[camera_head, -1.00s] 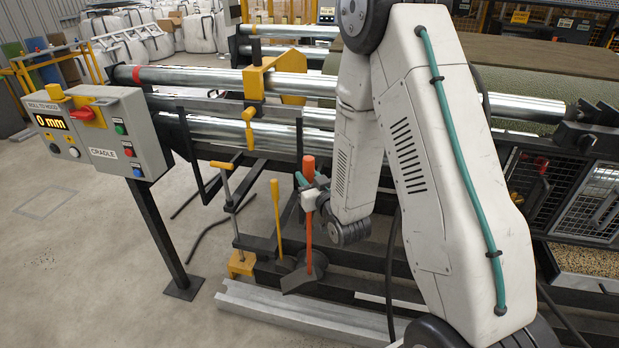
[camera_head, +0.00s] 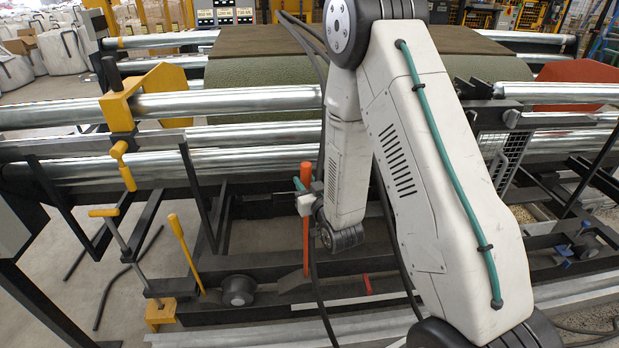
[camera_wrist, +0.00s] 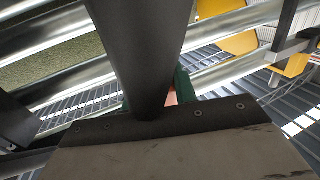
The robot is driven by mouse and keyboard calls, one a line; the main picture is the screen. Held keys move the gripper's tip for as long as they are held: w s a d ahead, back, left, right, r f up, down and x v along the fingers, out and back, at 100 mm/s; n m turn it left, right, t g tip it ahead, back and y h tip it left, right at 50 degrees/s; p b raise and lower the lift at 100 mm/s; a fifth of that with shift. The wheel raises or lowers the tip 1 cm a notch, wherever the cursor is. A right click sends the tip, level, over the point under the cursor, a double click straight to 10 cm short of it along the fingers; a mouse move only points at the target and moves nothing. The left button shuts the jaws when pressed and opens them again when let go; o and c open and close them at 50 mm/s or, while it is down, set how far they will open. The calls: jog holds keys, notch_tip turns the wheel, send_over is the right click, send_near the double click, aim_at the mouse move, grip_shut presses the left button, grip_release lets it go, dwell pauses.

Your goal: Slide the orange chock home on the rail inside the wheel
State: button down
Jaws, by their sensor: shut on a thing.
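The orange chock has an upright orange handle (camera_head: 306,230) and a low grey-brown wedge at its foot (camera_head: 297,283). My gripper (camera_head: 305,195) is shut on the upper part of this handle. The dark rail (camera_head: 270,302) runs along the floor-level frame; the exact contact under the wedge is too small to tell.
A yellow lever (camera_head: 185,255) leans just left of the wheel. A yellow clamp screw (camera_head: 120,235) stands further left. Shiny rollers (camera_head: 240,95) cross above. A pale rail (camera_head: 300,330) runs along the front. Dark posts and hanging cables crowd the space around my arm.

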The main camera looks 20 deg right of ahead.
jog(key=a+f+h, duration=0.1)
jog(key=a+f, duration=0.4)
jog(key=f, duration=0.6)
jog(key=a+f, duration=0.5)
jog(key=f, duration=0.6)
jog(key=shift+w+d, duration=2.25)
jog(key=shift+w, duration=4.1)
jog(key=shift+m, duration=0.4)
jog(key=shift+w+a+f, duration=0.25)
jog(key=shift+a+f, duration=0.15)
jog(key=shift+a, duration=0.45)
jog(key=shift+w+a+f, duration=0.3)
jog(key=shift+a+f, duration=0.05)
jog(key=shift+a, duration=0.55)
jog(key=shift+w+a+f, duration=0.25)
jog(key=shift+a+f, duration=0.15)
jog(key=shift+a, duration=0.45)
